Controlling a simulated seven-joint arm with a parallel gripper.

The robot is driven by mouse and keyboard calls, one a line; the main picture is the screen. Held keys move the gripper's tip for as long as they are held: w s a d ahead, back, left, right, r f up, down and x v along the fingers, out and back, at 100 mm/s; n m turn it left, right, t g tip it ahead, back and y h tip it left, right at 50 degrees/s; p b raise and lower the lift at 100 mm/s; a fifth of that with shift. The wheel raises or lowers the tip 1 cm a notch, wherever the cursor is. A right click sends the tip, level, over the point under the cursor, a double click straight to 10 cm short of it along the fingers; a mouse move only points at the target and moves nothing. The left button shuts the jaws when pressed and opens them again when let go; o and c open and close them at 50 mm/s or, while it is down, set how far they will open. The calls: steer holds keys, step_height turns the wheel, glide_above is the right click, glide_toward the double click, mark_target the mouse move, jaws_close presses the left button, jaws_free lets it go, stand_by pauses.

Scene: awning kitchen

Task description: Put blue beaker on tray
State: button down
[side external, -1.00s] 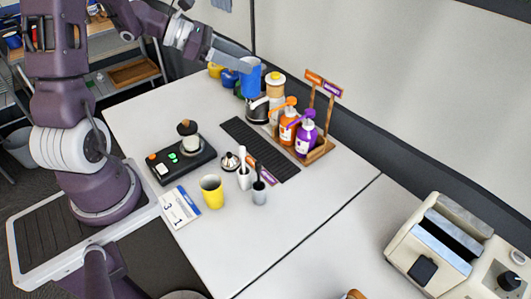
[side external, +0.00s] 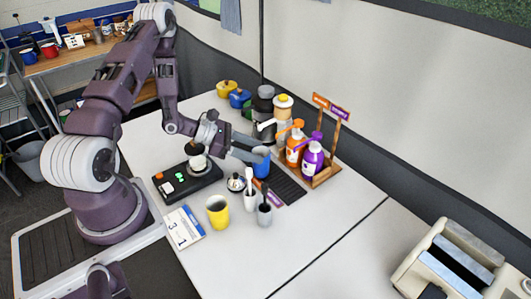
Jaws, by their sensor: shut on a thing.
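The blue beaker (side external: 262,167) is in my gripper (side external: 258,156), which is shut on it near its rim. The beaker is upright, over or on the black ribbed tray (side external: 287,187). I cannot tell whether its base touches the tray. The tray runs diagonally across the white table, and its far part is hidden behind my gripper and the beaker.
Orange and purple pump bottles (side external: 312,160) stand in a wooden rack right of the tray. White and dark utensil cups (side external: 264,214) and a small metal pot (side external: 236,183) stand close in front. A yellow cup (side external: 217,211) and black scale (side external: 187,182) are left.

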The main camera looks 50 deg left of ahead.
mark_target(269, 154)
steer(key=w+d, duration=0.2)
steer(key=shift+w, duration=0.35)
steer(key=shift+w+f, duration=0.15)
steer(key=shift+f, duration=0.4)
steer(key=shift+f, duration=0.15)
steer(key=c, duration=0.6)
jaws_free()
